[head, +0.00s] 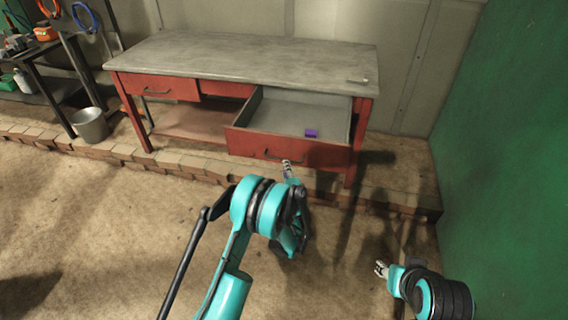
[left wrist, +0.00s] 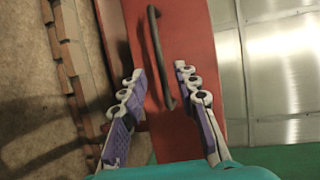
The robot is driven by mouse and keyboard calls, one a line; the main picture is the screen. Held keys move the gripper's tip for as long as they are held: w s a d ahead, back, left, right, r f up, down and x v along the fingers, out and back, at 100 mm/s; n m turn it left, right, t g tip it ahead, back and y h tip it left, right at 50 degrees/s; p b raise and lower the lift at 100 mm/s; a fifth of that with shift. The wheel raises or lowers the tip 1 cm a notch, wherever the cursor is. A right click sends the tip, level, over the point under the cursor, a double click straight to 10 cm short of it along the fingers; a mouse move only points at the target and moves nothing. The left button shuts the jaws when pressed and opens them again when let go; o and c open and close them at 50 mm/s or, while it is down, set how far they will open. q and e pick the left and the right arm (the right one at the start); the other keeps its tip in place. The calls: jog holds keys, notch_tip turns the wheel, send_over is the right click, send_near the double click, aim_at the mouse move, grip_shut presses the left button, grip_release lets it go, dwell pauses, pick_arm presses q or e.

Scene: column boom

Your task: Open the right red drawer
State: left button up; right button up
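The right red drawer (head: 288,147) is pulled far out from under the grey worktop. Its grey inside shows, with a small purple block (head: 311,133) lying in it. Its dark bar handle also shows on the red front in the left wrist view (left wrist: 159,55). My left gripper (head: 287,164) is at the drawer front, near the handle. In the left wrist view its two fingers are spread apart, with the handle's lower end between them and gaps on both sides. My right gripper (head: 380,269) hangs low at the right, away from the drawer; its finger opening is too small to judge.
The red workbench (head: 240,57) stands on a brick-edged step. Its left drawer (head: 158,87) is closed. A metal bucket (head: 90,125) stands left of it, beside a dark shelf. A green wall (head: 510,130) bounds the right side. The floor in front is clear.

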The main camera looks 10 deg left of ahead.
pick_arm(q)
jog(key=v, duration=0.4)
jog(key=shift+s, duration=0.2)
jog(key=s+a+r+n+g+h, duration=0.1)
jog(key=s+a+r+n+g, duration=0.25)
jog(key=s+r, duration=0.4)
jog(key=s+a+r+n+g, duration=0.2)
jog(key=s+a+r+n, duration=0.3)
jog(key=r, duration=0.3)
jog(key=s+d+n+g+h, duration=0.1)
jog(key=s+d+n+h, duration=0.1)
jog(key=s, duration=1)
jog(key=s+d+n+g+h, duration=0.1)
jog(key=s+n, duration=0.3)
jog(key=s, duration=0.8)
jog(key=shift+s+d+f+h, duration=0.25)
jog(key=shift+d+h, duration=0.6)
jog(key=shift+h, duration=0.05)
